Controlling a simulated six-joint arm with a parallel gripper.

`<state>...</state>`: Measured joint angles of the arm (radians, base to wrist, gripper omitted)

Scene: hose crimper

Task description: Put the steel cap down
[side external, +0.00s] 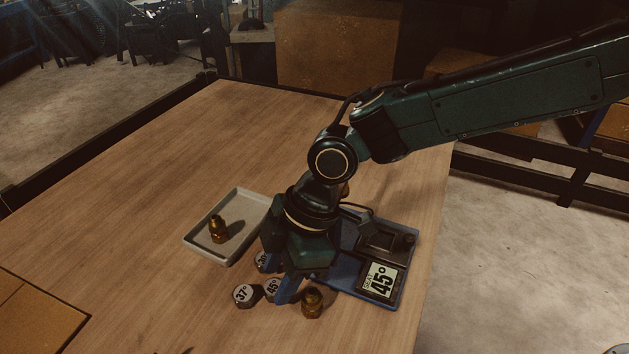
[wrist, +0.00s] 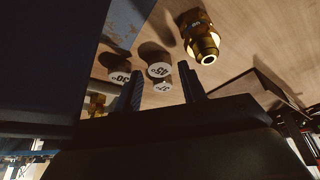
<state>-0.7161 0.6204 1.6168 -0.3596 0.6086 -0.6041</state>
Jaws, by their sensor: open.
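Three steel caps with white marked tops stand on the wooden table: the 37° cap (side external: 243,295), the 45° cap (side external: 271,289) and the 30° cap (side external: 262,261), partly hidden behind my gripper. My gripper (side external: 287,297) points down beside the 45° cap with its jaws open. In the wrist view the 45° cap (wrist: 159,71) shows in the gap between my two fingertips (wrist: 163,78), with the 37° cap (wrist: 162,87) beyond it and the 30° cap (wrist: 120,77) by the left finger. I cannot tell whether a finger touches a cap.
A brass fitting (side external: 312,303) stands right of my gripper, close to it. A blue fixture (side external: 346,281) with a 45° display (side external: 380,281) lies behind it to the right. A grey tray (side external: 243,205) holds another brass fitting (side external: 219,230).

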